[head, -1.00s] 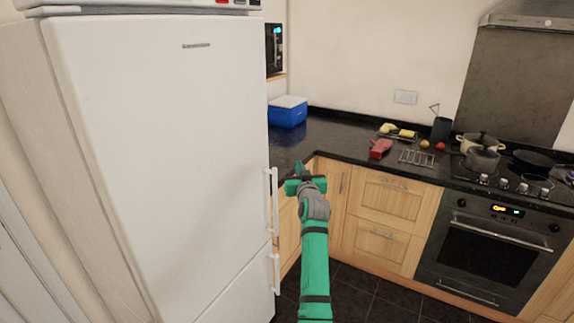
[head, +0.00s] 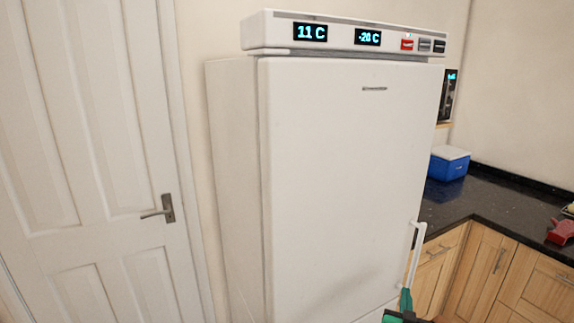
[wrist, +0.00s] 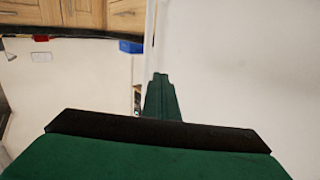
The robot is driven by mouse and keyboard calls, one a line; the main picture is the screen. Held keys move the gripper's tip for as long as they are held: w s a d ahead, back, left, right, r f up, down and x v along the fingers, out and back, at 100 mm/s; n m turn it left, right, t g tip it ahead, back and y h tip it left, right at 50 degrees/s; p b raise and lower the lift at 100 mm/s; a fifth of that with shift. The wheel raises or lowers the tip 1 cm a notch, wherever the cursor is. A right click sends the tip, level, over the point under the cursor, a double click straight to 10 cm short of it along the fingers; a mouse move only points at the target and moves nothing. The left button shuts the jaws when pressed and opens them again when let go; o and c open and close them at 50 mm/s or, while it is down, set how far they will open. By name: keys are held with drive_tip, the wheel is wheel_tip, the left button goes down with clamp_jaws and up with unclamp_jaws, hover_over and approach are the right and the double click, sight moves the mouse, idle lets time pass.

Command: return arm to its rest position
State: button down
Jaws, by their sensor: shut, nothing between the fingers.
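My gripper (head: 404,302) shows at the bottom edge of the head view, right of centre, in front of the lower right part of the fridge. Its green fingers are together and hold nothing. The rest of my arm is out of the head view. In the wrist view my gripper (wrist: 158,80) points along the white fridge front, its fingers closed into one narrow shape. The image there is upside down, with the wooden cabinets at the top.
The white fridge (head: 340,180) is shut; its handle (head: 414,255) is close to my gripper. A white door (head: 100,160) stands at left. A blue cool box (head: 449,163) sits on the dark counter (head: 480,205). A red item (head: 561,232) lies at the right edge.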

drive_tip(key=s+a+f+n+y, duration=0.1)
drive_tip(key=s+a+f, duration=0.8)
drive_tip(key=s+a, duration=0.3)
drive_tip(key=s+a+f+y, duration=0.2)
drive_tip(key=s+a+f, duration=0.6)
drive_tip(key=s+a, duration=0.5)
drive_tip(key=s+a+r+n+y, duration=0.1)
drive_tip(key=s+a+r, duration=0.2)
drive_tip(key=s, duration=0.7)
drive_tip(key=s+a+r+n+y, duration=0.1)
drive_tip(key=s+a+r, duration=0.3)
drive_tip(key=s, duration=0.6)
drive_tip(key=s+a+r+n+y, duration=0.1)
drive_tip(key=s+a+r, duration=0.2)
drive_tip(key=s, duration=0.7)
drive_tip(key=shift+s+a+r+n+g+y, duration=0.2)
drive_tip(key=shift+a+r+n+g+y, duration=0.15)
drive_tip(key=shift+a, duration=0.8)
